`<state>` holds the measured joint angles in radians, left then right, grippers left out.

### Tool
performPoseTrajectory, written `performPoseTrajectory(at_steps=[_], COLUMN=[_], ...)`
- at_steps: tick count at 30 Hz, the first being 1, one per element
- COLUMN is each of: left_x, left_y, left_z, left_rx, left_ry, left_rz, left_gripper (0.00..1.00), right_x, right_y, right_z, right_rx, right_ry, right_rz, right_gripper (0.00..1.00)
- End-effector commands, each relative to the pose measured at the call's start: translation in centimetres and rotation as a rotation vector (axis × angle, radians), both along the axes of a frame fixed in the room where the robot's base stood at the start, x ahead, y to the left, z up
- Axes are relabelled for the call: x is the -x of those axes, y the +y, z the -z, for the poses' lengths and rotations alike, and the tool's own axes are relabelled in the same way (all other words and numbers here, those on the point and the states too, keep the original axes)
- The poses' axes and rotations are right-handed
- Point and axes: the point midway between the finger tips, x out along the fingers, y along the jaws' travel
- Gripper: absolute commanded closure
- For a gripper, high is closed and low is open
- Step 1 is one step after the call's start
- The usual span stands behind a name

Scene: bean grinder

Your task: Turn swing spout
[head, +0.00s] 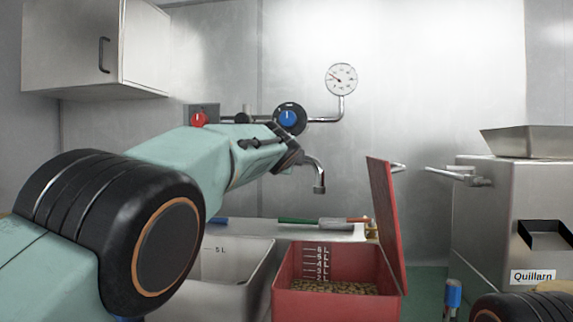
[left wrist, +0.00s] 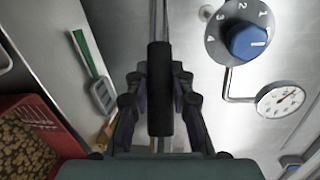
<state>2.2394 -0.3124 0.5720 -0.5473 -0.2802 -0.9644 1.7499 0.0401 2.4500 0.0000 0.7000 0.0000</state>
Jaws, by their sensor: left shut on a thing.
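The swing spout (head: 319,178) is a metal pipe with a down-turned outlet in the middle of the head view; its inner end is hidden behind my left gripper. My left gripper (head: 287,150) is beside the pipe, under the blue-centred dial. In the left wrist view, my left gripper (left wrist: 160,105) is shut on a black cylindrical grip (left wrist: 160,85), which lies between its fingers. Thin metal rods show behind the grip. How the grip joins the spout is hidden. My right gripper is out of view.
The blue-centred dial (head: 290,118) and gauge (head: 341,79) are on the back wall. Below stand a red bin (head: 287,275) of beans with its lid raised and a pale 5 L bin (head: 238,262). A metal cabinet (head: 495,220) with protruding bars stands right.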

Motion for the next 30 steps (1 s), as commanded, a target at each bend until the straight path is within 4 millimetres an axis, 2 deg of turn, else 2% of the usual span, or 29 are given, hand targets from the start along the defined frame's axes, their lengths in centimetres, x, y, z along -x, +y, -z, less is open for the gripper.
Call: performPoseTrajectory(at_steps=[1,9,10,18,30], left_x=[-0.03,-0.08,-0.08,-0.07,-0.06], left_y=[-0.13,-0.18,-0.18,-0.15,-0.11], left_z=[0.47,0.55,0.56,0.34,0.14], left_rx=[-0.002,-0.003,-0.003,-0.001,-0.001], left_ry=[0.009,0.010,0.010,0.006,0.002], left_rz=[-0.001,-0.001,-0.001,0.000,0.001], left_gripper=[1.00,1.00,0.76,0.54,0.54], right_x=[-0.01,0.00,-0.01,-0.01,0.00], right_y=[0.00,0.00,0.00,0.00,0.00], right_z=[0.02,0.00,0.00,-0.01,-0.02], right_rx=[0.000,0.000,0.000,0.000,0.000], right_ry=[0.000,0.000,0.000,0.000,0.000], right_rz=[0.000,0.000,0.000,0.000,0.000], right_gripper=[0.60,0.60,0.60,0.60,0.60])
